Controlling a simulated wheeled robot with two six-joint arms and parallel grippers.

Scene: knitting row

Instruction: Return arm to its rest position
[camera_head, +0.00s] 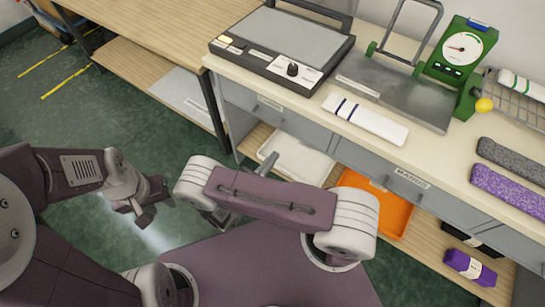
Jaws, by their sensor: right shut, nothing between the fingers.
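My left gripper (147,204) hangs over the green floor at the left, below the benches. It looks empty, but its jaws are too small and dark to judge. My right arm (270,196) is folded across the lower middle, in front of the bench. My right gripper (216,216) shows only in part behind the arm's pale joint, and most of it is hidden. It is shut with nothing held. Both grippers are apart from the bench and the things on it.
The cream bench (450,170) holds a black-and-grey device (280,45), a green dial scale (462,50), a white striped roll (365,118) and grey and purple rolls. An orange tray (390,205) and a white tray (300,160) lie on the lower shelf. Floor at left is clear.

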